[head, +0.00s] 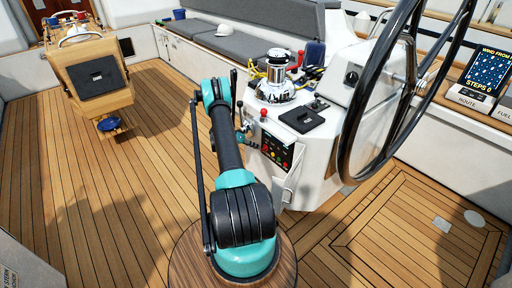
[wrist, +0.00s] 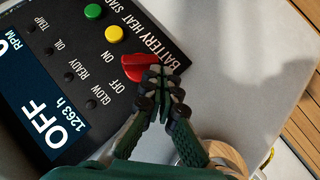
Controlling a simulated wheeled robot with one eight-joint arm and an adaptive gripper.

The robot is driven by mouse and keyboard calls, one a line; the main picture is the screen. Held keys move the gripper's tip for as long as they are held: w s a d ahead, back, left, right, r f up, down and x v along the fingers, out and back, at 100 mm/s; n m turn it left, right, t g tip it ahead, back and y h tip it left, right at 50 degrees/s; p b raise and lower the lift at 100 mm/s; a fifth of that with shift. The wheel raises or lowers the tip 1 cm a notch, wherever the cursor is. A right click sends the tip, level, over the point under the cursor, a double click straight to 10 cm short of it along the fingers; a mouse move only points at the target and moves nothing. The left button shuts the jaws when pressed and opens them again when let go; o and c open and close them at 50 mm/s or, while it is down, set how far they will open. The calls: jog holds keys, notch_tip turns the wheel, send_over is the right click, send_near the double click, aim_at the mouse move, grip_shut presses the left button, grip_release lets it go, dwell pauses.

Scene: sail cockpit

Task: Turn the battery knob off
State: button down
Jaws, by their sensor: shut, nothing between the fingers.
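The red battery knob (wrist: 136,66) sits on the black engine panel (wrist: 95,28), under the printed word BATTERY, in the wrist view. ON and OFF are printed to its left. My gripper (wrist: 164,72) is shut and empty, with its fingertips at the right end of the knob. The fingertips overlap the knob's edge in the picture; I cannot tell if they touch it. Which mark the knob points at is unclear. In the head view the panel (head: 268,150) is on the white pedestal, and my gripper is too hidden there to make out.
Green (wrist: 93,11) and yellow (wrist: 114,34) buttons sit near the knob. The panel screen (wrist: 38,112) reads OFF and 1263 h. In the head view the steering wheel (head: 347,150) stands right of the panel, and a red-topped lever (head: 263,114) is above it. Open deck lies left.

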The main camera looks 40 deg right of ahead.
jog(key=shift+f, duration=1.05)
jog(key=shift+s+f, duration=0.1)
jog(key=shift+r, duration=0.8)
